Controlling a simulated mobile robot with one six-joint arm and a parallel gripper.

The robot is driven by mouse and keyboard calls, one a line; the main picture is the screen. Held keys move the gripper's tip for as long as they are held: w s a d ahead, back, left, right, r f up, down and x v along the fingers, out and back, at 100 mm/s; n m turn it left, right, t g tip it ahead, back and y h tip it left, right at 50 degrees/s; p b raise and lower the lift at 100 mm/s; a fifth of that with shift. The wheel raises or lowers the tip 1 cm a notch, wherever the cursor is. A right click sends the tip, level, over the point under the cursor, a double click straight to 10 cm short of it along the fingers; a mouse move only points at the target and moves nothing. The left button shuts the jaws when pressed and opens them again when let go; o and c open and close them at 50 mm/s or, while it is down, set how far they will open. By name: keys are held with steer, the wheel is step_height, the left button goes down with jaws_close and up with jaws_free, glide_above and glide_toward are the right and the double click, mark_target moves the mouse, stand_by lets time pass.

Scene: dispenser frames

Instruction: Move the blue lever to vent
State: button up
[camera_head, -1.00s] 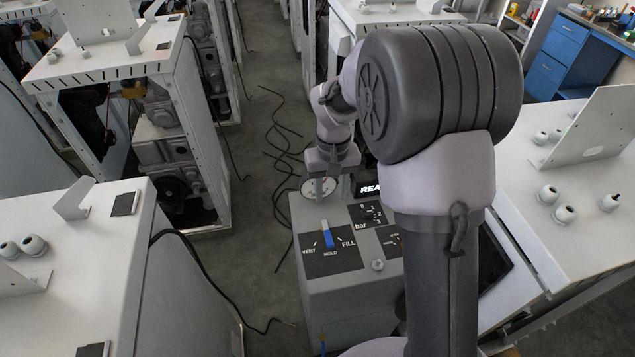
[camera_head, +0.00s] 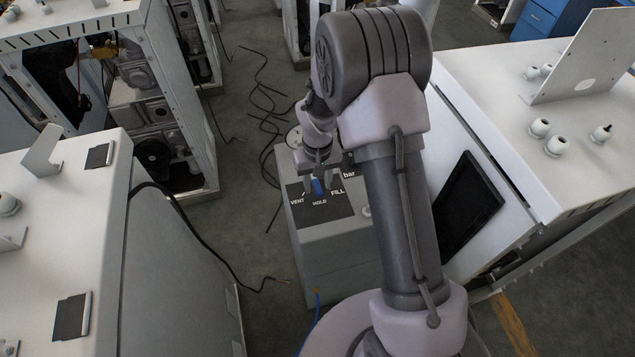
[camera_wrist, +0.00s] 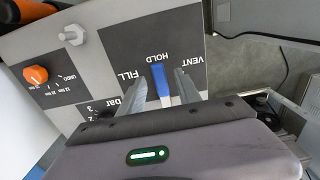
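The blue lever (camera_head: 318,187) stands on a dark label plate on top of a grey box. In the wrist view the lever (camera_wrist: 161,84) lines up with HOLD, between FILL on the left and VENT on the right. My gripper (camera_head: 319,178) is over the lever in the head view and partly covers it. In the wrist view my gripper (camera_wrist: 160,76) is open, with one finger on each side of the lever. Gaps show between the lever and both fingers. The lever's lower end is close to the gripper body.
An orange knob (camera_wrist: 36,75) and a grey metal fitting (camera_wrist: 73,35) are on the same box top. Black cables lie on the floor.

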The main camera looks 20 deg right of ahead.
jaws_close()
stand_by(1.3)
